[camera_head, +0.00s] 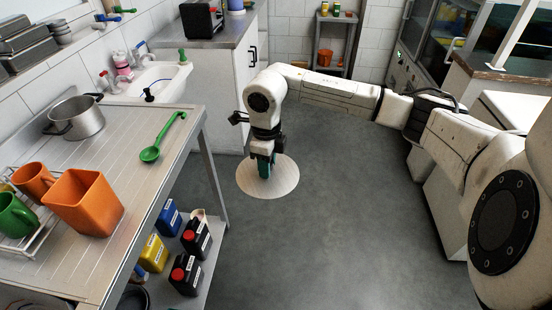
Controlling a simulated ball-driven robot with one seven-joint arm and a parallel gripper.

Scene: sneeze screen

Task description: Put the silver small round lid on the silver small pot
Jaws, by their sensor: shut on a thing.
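The silver small pot (78,118) stands upright and uncovered on the metal counter at the left, near its back edge, with dark handles. My gripper (264,172) points down over the open floor, to the right of the counter. It is shut on the silver small round lid (282,178), a pale flat disc that hangs level below the fingers. The lid's knob is hidden by the fingers. The lid is well apart from the pot, and the counter's right edge lies between them.
The counter (120,165) bears a green ladle (162,138), an orange square container (85,203), an orange mug (33,180) and a green mug (15,216). Bottles (187,273) stand on the shelf below. A sink (150,82) is behind. The grey floor (330,220) is clear.

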